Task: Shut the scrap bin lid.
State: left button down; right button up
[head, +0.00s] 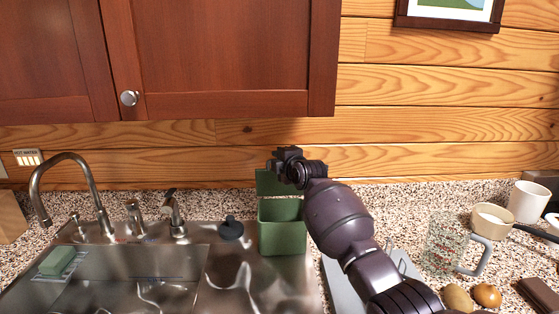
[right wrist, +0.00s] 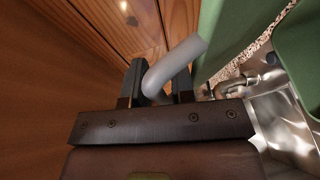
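The green scrap bin (head: 282,240) stands on the counter beside the sink. Its green lid (head: 268,184) is open and stands upright at the back of the bin. My right gripper (head: 287,155) is at the top edge of the lid. In the right wrist view, a grey bent handle (right wrist: 180,62) by the green lid (right wrist: 226,30) runs between the close-set fingers of my right gripper (right wrist: 156,84), which look shut on it. The exact contact is partly hidden. My left gripper is not in view.
A steel sink with a faucet (head: 92,180) and a green sponge (head: 58,261) is at the left. A glass mug (head: 444,245), a bowl (head: 490,221) and a white cup (head: 528,202) stand at the right. A wooden cabinet (head: 225,55) hangs above.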

grip_shut()
jog(key=shift+s+f+t+b, duration=0.3)
jog(key=shift+s+f+b, duration=0.15)
jog(key=shift+s+b, duration=0.2)
jog(key=s+f+n+t+y+b, duration=0.1)
jog(key=s+f+t+b, duration=0.1)
jog(key=s+f, duration=0.3)
jog(key=shift+s+n+t, duration=0.3)
jog(key=shift+s+t, duration=0.2)
jog(key=shift+s, duration=0.4)
